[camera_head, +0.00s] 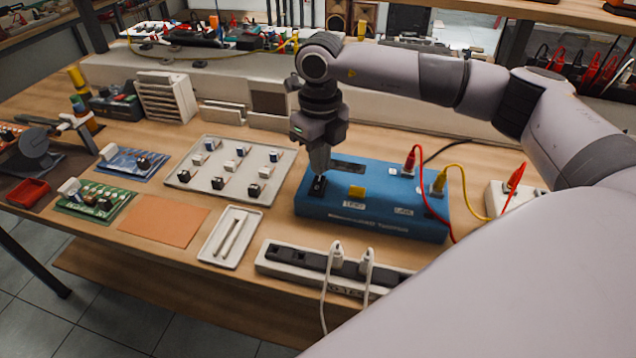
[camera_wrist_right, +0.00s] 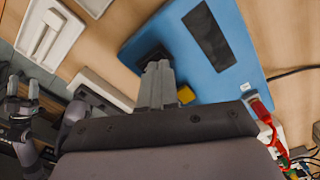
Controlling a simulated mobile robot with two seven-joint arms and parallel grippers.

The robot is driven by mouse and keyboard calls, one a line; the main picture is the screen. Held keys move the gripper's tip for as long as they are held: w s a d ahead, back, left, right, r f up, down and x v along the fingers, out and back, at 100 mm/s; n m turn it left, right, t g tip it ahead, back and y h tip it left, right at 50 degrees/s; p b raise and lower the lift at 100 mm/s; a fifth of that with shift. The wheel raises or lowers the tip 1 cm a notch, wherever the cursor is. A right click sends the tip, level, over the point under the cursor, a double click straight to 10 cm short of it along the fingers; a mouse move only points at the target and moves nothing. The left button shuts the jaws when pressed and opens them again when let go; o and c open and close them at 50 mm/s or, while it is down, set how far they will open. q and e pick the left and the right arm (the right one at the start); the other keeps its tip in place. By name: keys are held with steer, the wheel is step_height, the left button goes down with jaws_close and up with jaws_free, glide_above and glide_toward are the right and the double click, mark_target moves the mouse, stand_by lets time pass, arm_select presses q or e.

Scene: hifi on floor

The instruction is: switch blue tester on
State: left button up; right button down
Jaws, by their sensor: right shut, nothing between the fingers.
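The blue tester (camera_head: 400,222) lies on the workbench in the head view, with a yellow button, labels, a dark strip on top and red and yellow leads plugged in at its right end. My right gripper (camera_head: 319,178) points down, shut and empty, at the black switch (camera_head: 318,187) on the tester's left end. In the right wrist view the shut fingertips (camera_wrist_right: 158,66) are over the switch (camera_wrist_right: 142,55) and partly hide it. I cannot tell whether they touch it or how it is set. My left gripper (camera_wrist_right: 22,88) shows only in the wrist view, open and empty, away from the tester.
A power strip (camera_head: 288,257) with white plugs lies in front of the tester. A white tray (camera_head: 228,236) and a component board (camera_head: 215,183) lie to its left. The red lead (camera_head: 428,200) and yellow lead (camera_head: 466,195) loop at the right.

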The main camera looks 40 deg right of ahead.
steer(key=shift+f+b, duration=0.75)
steer(key=shift+f, duration=0.35)
stand_by(0.3)
steer(key=shift+r, duration=0.2)
steer(key=shift+r+p, duration=2.5)
steer(key=shift+r, duration=0.9)
